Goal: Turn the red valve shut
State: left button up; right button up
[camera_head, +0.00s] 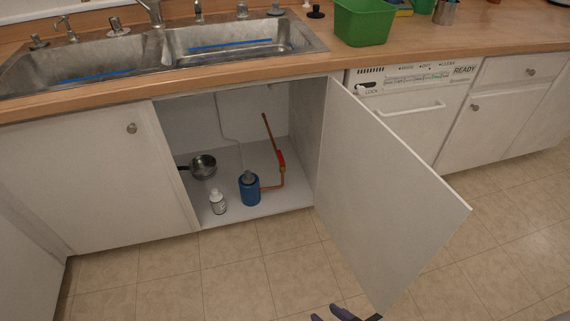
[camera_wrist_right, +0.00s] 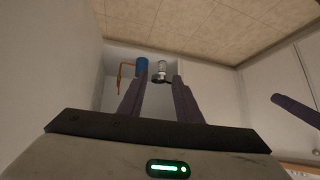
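The red valve handle (camera_head: 281,158) sits on a thin copper pipe (camera_head: 269,130) inside the open cabinet under the sink. The pipe bends at its lower end towards a blue canister (camera_head: 250,188). In the right wrist view, the copper pipe (camera_wrist_right: 121,74) and blue canister (camera_wrist_right: 142,66) show small beyond my fingers; the valve is hard to make out. My right gripper (camera_wrist_right: 159,84) is open and empty. It also shows at the bottom edge of the head view (camera_head: 345,313), outside the cabinet and well short of the valve. A dark finger at the wrist view's right seems my left gripper's.
The cabinet door (camera_head: 392,190) stands open to the right of the opening. A white bottle (camera_head: 217,202) and a dark saucepan (camera_head: 203,166) are on the cabinet floor left of the canister. The counter (camera_head: 120,100) overhangs above. The tiled floor (camera_head: 240,285) in front is clear.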

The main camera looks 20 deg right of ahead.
aim_at(279, 154)
jog(key=z, duration=0.15)
jog(key=i, duration=1.55)
jog(key=u, duration=0.1)
